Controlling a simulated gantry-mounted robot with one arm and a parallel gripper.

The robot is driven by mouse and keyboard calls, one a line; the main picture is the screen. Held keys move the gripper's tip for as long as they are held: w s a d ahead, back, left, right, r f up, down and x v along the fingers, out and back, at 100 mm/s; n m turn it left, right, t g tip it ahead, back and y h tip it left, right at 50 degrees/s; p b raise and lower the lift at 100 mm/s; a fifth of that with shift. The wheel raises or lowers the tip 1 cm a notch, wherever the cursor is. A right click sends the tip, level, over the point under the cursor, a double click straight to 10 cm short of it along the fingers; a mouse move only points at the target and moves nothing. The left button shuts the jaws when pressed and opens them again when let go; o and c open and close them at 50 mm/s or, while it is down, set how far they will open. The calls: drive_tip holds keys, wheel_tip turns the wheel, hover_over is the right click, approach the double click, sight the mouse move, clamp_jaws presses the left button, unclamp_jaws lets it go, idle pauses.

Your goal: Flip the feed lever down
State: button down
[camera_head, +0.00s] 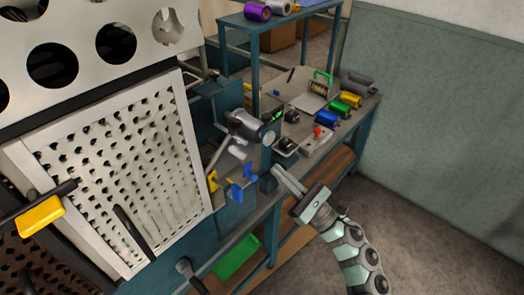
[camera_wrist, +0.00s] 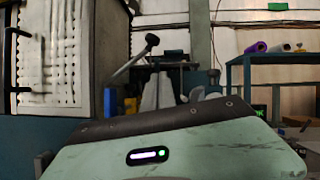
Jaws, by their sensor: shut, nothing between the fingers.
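A grey rod with a dark rounded end (camera_wrist: 135,57) tilts up to the right in the wrist view and looks like a lever. What appears to be the same rod (camera_head: 218,152) slants beside a grey cylinder (camera_head: 245,124) in the head view. I cannot tell for certain that it is the feed lever. My gripper (camera_head: 279,172) is shut and empty, to the right of the rod and apart from it, beside the bench edge. In the wrist view my pale green wrist housing fills the bottom, and the fingertips are hidden.
Blue clamp-like parts (camera_head: 242,183) sit left of my gripper. A small red knob (camera_head: 317,132) and several coloured rolls (camera_head: 328,118) are on the bench behind. A perforated white panel (camera_head: 120,165) stands left. Open floor lies right.

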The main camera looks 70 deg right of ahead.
drive_tip(key=s+a+r+x, duration=0.1)
drive_tip(key=r+x, duration=0.1)
drive_tip(key=x, duration=1)
drive_tip(key=shift+r, duration=0.35)
